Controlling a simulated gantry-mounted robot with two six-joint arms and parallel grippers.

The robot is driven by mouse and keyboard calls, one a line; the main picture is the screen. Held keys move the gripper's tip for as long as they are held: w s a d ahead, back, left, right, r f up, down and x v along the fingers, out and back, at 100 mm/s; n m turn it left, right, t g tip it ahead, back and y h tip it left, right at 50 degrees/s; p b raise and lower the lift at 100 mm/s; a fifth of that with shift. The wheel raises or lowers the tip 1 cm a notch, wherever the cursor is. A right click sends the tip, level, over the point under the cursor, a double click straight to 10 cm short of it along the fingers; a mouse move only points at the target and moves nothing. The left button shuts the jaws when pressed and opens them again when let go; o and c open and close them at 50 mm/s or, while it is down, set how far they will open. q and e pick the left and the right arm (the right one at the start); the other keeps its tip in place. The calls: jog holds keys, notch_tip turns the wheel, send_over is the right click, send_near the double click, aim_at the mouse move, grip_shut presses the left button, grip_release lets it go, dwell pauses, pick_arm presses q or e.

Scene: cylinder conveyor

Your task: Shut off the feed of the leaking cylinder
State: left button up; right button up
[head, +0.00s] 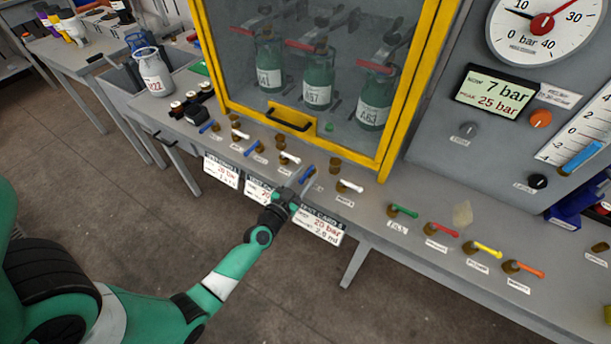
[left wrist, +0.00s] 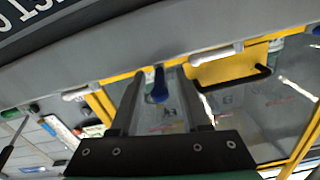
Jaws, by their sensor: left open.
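Three green cylinders (head: 267,77) (head: 318,80) (head: 375,95) stand behind the glass of a yellow-framed cabinet (head: 390,140). On the ledge in front are pairs of valves with blue and white levers; blue levers show at the left (head: 207,126), middle (head: 253,148) and right (head: 306,175), white ones beside them (head: 240,134) (head: 290,158) (head: 351,186). My left gripper (head: 293,194) is open at the right blue lever. In the left wrist view a blue lever (left wrist: 159,86) lies between its open fingers (left wrist: 160,75); contact cannot be told. My right gripper is not in view.
Green (head: 404,211), red (head: 442,229), yellow (head: 487,249) and orange (head: 528,270) levers line the ledge to the right. A display (head: 494,92) reads 7 bar now, peak 25, below a round gauge (head: 541,25). Cards (head: 319,226) hang on the ledge's front.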

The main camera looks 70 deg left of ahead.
pick_arm(q)
jog(key=shift+w+a, duration=0.15)
jog(key=shift+w, duration=0.1)
grip_shut()
